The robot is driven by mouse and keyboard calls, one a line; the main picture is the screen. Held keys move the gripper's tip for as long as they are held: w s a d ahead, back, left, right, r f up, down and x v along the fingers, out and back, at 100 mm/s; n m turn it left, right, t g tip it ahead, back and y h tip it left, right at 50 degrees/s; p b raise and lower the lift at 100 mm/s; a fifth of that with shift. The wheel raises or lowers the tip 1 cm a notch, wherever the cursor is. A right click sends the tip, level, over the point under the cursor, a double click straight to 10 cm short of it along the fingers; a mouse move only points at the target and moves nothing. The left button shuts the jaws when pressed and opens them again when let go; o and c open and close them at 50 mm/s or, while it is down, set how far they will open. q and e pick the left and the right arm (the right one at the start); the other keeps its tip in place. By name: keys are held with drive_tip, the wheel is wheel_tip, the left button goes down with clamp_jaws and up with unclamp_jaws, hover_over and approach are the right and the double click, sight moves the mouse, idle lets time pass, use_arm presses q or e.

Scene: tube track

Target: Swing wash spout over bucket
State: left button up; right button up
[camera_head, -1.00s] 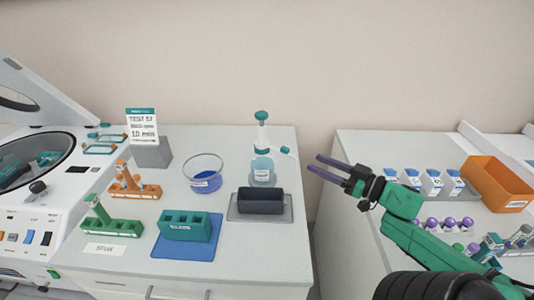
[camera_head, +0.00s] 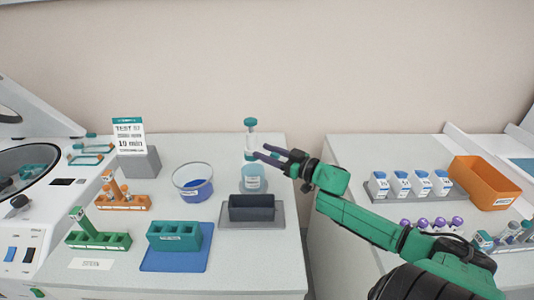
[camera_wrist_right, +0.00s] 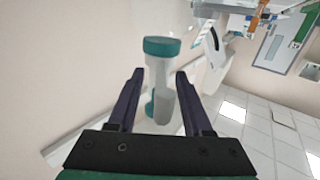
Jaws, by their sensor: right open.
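The wash bottle (camera_head: 253,180) stands upright at the back of the left bench, with a white neck (camera_head: 250,141) and teal cap (camera_head: 250,121). The cap also shows in the right wrist view (camera_wrist_right: 162,47). A clear round vessel with blue liquid (camera_head: 194,187), probably the bucket, stands left of the bottle. My right gripper (camera_head: 262,154) is open at the bottle's neck. In the right wrist view the pale upper part (camera_wrist_right: 163,80) shows between the finger directions; contact cannot be told. The spout is largely hidden in the head view. My left gripper is out of view.
A dark open box (camera_head: 252,208) on a grey tray sits in front of the bottle. A teal rack (camera_head: 174,236) on a blue mat, an orange rack (camera_head: 123,200) and a sign (camera_head: 129,138) stand to the left. A gap separates the two benches.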

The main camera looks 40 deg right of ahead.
clamp_jaws()
idle(1.4)
